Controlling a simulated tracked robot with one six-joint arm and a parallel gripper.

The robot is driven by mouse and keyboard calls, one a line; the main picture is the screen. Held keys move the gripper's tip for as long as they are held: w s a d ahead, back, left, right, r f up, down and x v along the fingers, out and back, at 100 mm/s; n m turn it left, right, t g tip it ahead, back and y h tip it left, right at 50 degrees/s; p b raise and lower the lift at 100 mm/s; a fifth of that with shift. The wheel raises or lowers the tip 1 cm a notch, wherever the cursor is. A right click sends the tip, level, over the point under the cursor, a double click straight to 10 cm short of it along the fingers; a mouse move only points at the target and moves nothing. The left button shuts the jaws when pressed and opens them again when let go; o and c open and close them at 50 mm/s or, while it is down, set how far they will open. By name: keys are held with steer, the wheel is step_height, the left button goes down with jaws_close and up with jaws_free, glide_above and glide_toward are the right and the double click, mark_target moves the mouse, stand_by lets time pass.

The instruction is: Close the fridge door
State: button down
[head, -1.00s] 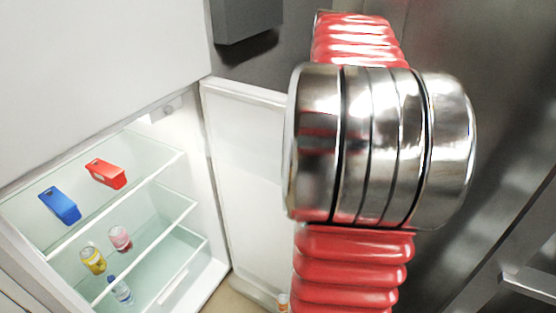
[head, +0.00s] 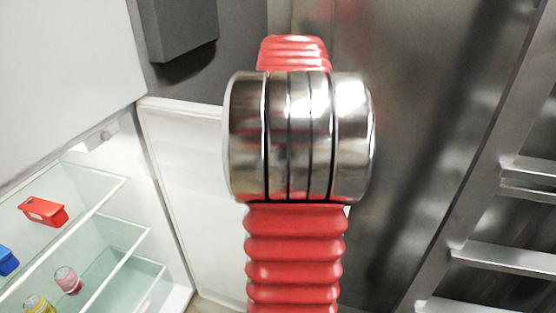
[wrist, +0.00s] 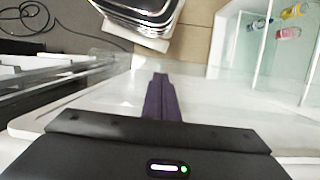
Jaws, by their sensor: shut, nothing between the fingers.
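The fridge door (head: 180,165) stands open in the head view, its white inner side facing the fridge (head: 112,215) on the left. My red and silver arm covers part of the door, and my gripper is hidden there. In the wrist view my gripper (wrist: 160,78) is shut and empty, its dark fingers together in front of the white door (wrist: 95,105). The door passes beneath the fingers; I cannot tell whether they touch it. The open fridge interior (wrist: 270,60) is at the upper right of that view.
A grey box (head: 178,28) hangs above the door. A metal rack (head: 490,200) is on the right. Cables (wrist: 30,15) lie on the floor.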

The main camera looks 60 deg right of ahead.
steer(key=x, duration=0.7)
steer(key=shift+f, duration=0.1)
steer(key=shift+a, duration=0.1)
